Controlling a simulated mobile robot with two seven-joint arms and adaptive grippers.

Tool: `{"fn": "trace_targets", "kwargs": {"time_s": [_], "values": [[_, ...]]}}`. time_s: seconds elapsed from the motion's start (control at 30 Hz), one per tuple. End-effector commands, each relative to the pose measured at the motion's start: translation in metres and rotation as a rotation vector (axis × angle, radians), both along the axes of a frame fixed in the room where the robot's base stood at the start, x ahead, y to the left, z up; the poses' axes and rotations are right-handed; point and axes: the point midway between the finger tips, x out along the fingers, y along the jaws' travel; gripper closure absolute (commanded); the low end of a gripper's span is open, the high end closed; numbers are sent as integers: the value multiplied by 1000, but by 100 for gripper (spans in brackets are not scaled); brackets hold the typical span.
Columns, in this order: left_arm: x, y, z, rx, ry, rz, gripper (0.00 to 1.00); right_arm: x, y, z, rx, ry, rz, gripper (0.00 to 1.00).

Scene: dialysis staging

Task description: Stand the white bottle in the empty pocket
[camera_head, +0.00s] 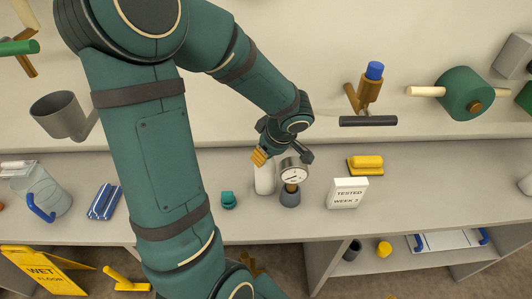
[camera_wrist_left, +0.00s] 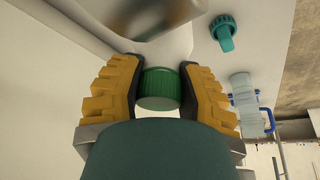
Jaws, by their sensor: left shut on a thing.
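The white bottle (camera_head: 264,180) stands upright at the shelf's middle, its lower body showing in the head view. My left gripper (camera_head: 262,157) is at its top. In the left wrist view, its two yellow fingers (camera_wrist_left: 160,85) are closed around a ribbed green cap (camera_wrist_left: 159,90), taken to be the bottle's. The bottle's base looks at or close to the shelf top; I cannot tell if it touches. I cannot make out the empty pocket; my arm hides part of the shelf. My right gripper is not clearly seen.
A round gauge (camera_head: 293,170) on a dark grey base (camera_head: 290,196) stands close right of the bottle. A teal fitting (camera_head: 228,200) lies to its left. A "TESTED" card (camera_head: 347,193) and yellow block (camera_head: 365,166) are further right. A clear jug (camera_head: 40,192) stands far left.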

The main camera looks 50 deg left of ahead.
Motion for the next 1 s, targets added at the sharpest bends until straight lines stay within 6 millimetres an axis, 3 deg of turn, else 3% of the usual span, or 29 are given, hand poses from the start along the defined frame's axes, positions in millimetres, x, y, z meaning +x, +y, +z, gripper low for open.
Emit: {"fn": "trace_targets", "kwargs": {"time_s": [0.03,0.07,0.1,0.13,0.57,1.0], "values": [[0,0,-2,1,-1,1,100,-1,0,-3,0,2,1,35],[0,0,-2,0,0,0,59,-1,0,-3,0,2,2,35],[0,0,-1,0,0,0,45,-1,0,-2,0,2,2,35],[0,0,-1,0,0,0,38,-1,0,-2,0,2,2,35],[0,0,3,0,1,-1,38,1,0,4,0,-2,-2,35],[4,-32,81,1,-6,-1,38,2,-1,13,-1,-6,-4,35]]}}
